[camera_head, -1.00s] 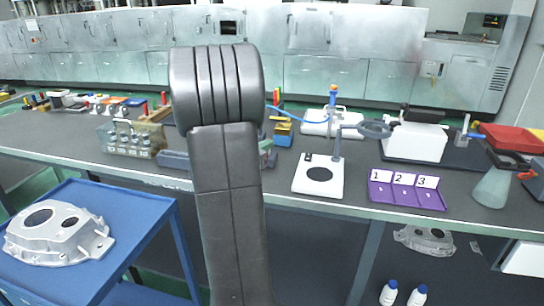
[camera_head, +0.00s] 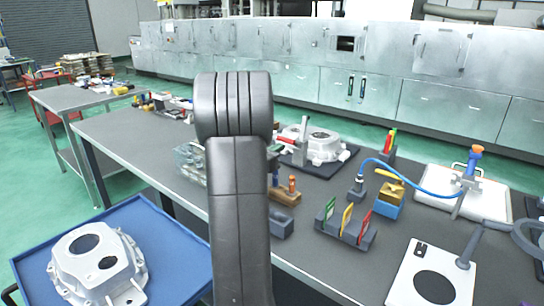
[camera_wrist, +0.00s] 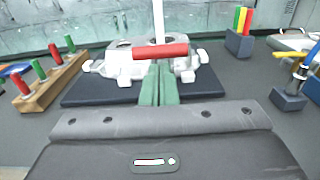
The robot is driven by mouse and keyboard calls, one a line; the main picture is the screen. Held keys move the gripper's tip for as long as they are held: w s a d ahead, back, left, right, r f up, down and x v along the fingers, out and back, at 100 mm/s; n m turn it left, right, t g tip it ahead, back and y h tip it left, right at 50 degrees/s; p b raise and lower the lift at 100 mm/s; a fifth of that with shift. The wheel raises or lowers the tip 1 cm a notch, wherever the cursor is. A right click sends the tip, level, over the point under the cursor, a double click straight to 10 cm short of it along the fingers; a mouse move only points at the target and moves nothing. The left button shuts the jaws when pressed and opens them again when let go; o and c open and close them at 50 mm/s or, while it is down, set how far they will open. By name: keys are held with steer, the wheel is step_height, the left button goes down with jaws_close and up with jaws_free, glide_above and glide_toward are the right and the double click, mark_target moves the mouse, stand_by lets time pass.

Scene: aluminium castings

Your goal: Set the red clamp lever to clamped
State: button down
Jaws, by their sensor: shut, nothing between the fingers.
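The red clamp lever (camera_wrist: 160,51) lies across the wrist view as a red bar, in front of a pale upright post (camera_wrist: 158,20). Behind it is a silver casting (camera_wrist: 112,58) on a dark plate (camera_wrist: 85,92). In the head view the red lever (camera_head: 286,140) shows just right of my arm, beside the casting (camera_head: 325,147). My gripper (camera_wrist: 158,66) has its green fingers shut and empty, with their tips just below the red bar in the picture. I cannot tell whether they touch it. My arm hides the gripper in the head view.
A wooden block with red and green pegs (camera_wrist: 45,88) stands left in the wrist view. A holder with coloured cards (camera_head: 345,228) and a yellow-and-blue box (camera_head: 388,204) stand on the bench. A blue cart (camera_head: 180,240) carries another casting (camera_head: 95,262).

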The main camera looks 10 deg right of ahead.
steer(key=shift+w+d, duration=0.3)
steer(key=shift+r, duration=0.1)
steer(key=shift+r+p, duration=0.3)
steer(key=shift+p, duration=0.6)
